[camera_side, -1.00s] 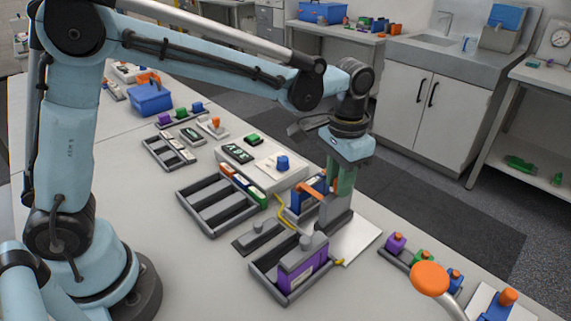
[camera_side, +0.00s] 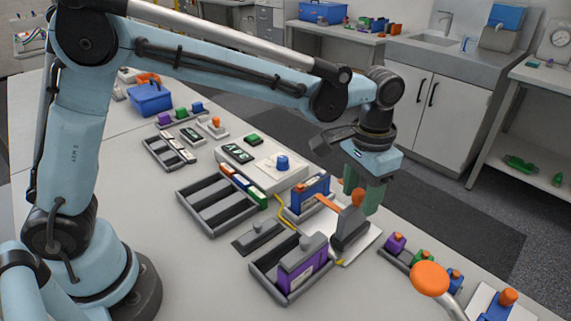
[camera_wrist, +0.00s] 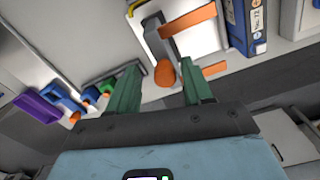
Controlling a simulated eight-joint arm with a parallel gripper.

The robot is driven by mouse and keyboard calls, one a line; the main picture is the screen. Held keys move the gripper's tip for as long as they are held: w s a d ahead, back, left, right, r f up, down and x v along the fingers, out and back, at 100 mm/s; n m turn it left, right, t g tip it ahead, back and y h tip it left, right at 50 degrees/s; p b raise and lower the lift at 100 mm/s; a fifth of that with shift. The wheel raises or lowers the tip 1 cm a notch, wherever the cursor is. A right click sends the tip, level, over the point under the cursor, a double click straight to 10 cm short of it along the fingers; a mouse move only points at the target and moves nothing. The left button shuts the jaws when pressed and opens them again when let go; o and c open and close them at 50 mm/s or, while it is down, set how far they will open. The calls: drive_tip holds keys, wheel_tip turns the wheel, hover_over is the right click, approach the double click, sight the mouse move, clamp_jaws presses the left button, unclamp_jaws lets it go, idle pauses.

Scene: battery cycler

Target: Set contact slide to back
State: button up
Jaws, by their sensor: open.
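The contact slide is a grey upright block (camera_side: 349,229) with an orange knob (camera_side: 357,198) and an orange strip (camera_side: 327,202), on a white plate (camera_side: 367,243). My gripper (camera_side: 360,200) is open and empty, its green fingers close by the knob on the far right side of the block. In the wrist view the orange knob (camera_wrist: 165,72) shows between and just beyond the two open fingertips (camera_wrist: 161,80). Whether a finger touches the knob cannot be told. A blue battery (camera_side: 309,195) stands beside the slide, and a purple battery (camera_side: 302,262) sits in a grey tray in front.
A grey empty tray (camera_side: 207,217) and a white instrument (camera_side: 262,170) with a blue knob lie to the left. Yellow cables run near the slide. A rack of coloured knobs (camera_side: 421,258) and a large orange-topped post (camera_side: 430,279) stand to the right.

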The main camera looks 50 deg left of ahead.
drive_tip(key=shift+r, duration=0.1)
wheel_tip(320, 180, up, 12)
idle(0.5)
drive_tip(key=shift+a, duration=0.1)
drive_tip(key=s+a+f+n+t, duration=0.1)
drive_tip(key=s+a+f+t, duration=0.2)
drive_tip(key=s+a, duration=0.3)
drive_tip(key=s+a+f+n+t, duration=0.2)
drive_tip(key=s+a+f+t, duration=0.2)
drive_tip(key=a, duration=0.7)
drive_tip(key=shift+s+a+f, duration=0.4)
drive_tip(key=shift+s+f, duration=0.55)
drive_tip(key=shift+s, duration=0.3)
